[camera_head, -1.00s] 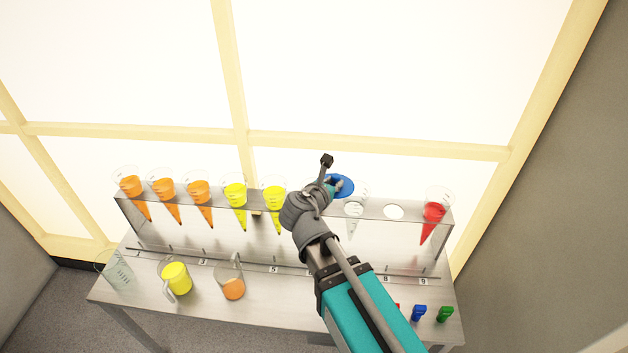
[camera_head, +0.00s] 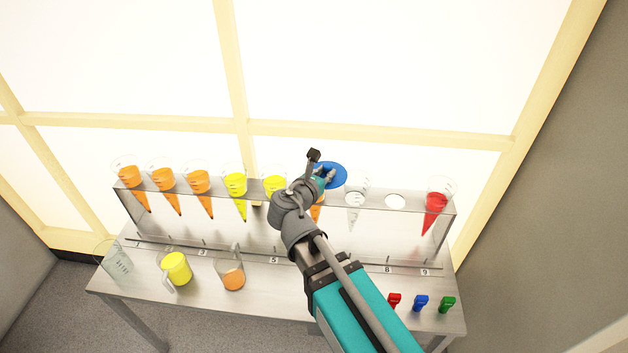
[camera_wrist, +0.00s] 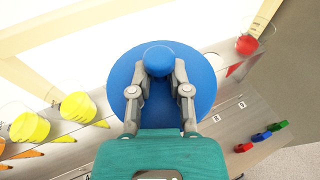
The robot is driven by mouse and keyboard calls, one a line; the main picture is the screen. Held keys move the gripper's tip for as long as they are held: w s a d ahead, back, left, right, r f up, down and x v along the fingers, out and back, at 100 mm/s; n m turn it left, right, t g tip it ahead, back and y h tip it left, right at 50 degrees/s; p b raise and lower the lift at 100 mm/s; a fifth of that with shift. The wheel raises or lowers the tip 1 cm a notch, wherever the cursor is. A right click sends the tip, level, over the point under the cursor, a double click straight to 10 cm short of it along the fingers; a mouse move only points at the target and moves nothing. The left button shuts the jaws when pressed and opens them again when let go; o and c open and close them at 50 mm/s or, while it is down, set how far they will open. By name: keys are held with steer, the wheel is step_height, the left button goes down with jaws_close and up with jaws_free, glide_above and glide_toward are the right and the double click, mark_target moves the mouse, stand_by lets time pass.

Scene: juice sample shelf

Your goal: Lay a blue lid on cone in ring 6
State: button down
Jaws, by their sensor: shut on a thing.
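My gripper (camera_wrist: 158,75) is shut on the round knob of a blue lid (camera_wrist: 128,75). In the head view the blue lid (camera_head: 336,174) is just above the rack, and my gripper (camera_head: 324,174) holds it. An orange-filled cone (camera_head: 316,214) shows partly below the lid, between a yellow cone and an empty clear cone, where ring 6 falls in the row. Its rim is hidden by my arm and the lid. I cannot tell whether the lid touches it. In the wrist view the lid hides whatever is beneath it.
The shelf rack (camera_head: 420,212) holds orange and yellow cones at left, then a clear empty cone (camera_head: 355,200), an empty ring (camera_head: 395,202) and a red cone (camera_head: 434,205). A yellow jug (camera_head: 177,268), beakers and red, blue and green clips stand on the table below.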

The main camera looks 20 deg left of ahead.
stand_by(0.3)
steer(key=w+a+f+b, duration=0.2)
steer(key=w+f+b, duration=0.1)
steer(key=w+a+f+b, duration=0.2)
steer(key=w+f+b, duration=0.1)
steer(key=w, duration=0.1)
steer(key=w+a+f+b, duration=0.3)
steer(key=w, duration=0.1)
steer(key=shift+w, duration=0.1)
stand_by(0.3)
steer(key=shift+w+a+f+b, duration=0.2)
steer(key=shift+w+f+b, duration=0.15)
steer(key=shift+f+b, duration=1.6)
steer(key=shift+b, duration=0.05)
steer(key=shift+f, duration=0.15)
